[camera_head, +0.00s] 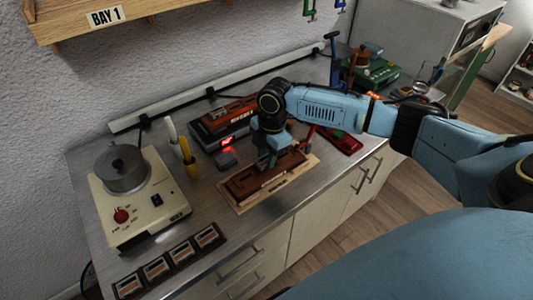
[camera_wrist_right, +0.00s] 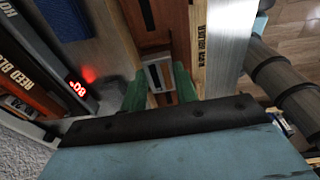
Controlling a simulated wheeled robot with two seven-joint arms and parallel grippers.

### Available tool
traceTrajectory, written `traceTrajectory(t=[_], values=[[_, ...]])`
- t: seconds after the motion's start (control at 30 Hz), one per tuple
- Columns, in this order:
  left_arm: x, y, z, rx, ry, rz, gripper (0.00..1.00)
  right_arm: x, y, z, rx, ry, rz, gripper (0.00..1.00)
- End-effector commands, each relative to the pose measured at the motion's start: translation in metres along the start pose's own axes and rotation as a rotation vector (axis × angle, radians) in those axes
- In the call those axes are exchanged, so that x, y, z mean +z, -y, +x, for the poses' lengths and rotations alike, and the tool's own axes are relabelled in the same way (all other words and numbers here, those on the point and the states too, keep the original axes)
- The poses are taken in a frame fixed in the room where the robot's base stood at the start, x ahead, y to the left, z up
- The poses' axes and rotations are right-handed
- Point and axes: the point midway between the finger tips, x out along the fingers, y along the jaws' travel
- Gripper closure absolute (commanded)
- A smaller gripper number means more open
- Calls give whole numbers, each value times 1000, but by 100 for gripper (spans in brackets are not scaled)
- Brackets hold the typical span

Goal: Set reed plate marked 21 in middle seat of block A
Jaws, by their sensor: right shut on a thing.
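My right gripper (camera_head: 271,160) points down over the reddish-brown block (camera_head: 240,186) on its pale wooden holder (camera_head: 241,207). In the right wrist view, the green fingers of my right gripper (camera_wrist_right: 160,84) are shut on a small silvery reed plate (camera_wrist_right: 158,73). Its number cannot be read. The brown block (camera_wrist_right: 175,22) lies behind it, with dark slots. The plate appears over or at the block; whether it touches a seat cannot be told. The block's letter is not readable. My left gripper is out of view.
Several dark plate stands (camera_head: 182,253) line the bench front left, beside a cream machine with a grey pot (camera_head: 124,168). A cup with yellow and white handles (camera_head: 187,160) and a device with a red display (camera_head: 227,141) stand behind the holder. A red tray (camera_head: 342,141) lies right.

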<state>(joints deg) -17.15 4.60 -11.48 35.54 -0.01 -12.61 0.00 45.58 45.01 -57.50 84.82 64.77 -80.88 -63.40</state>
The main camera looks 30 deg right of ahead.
Motion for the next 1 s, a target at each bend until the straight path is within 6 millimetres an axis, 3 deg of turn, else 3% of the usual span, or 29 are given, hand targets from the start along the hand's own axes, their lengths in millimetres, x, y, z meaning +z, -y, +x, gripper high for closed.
traceTrajectory(t=[1.0], values=[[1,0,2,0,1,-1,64,0,0,9,0,-1,0,100]])
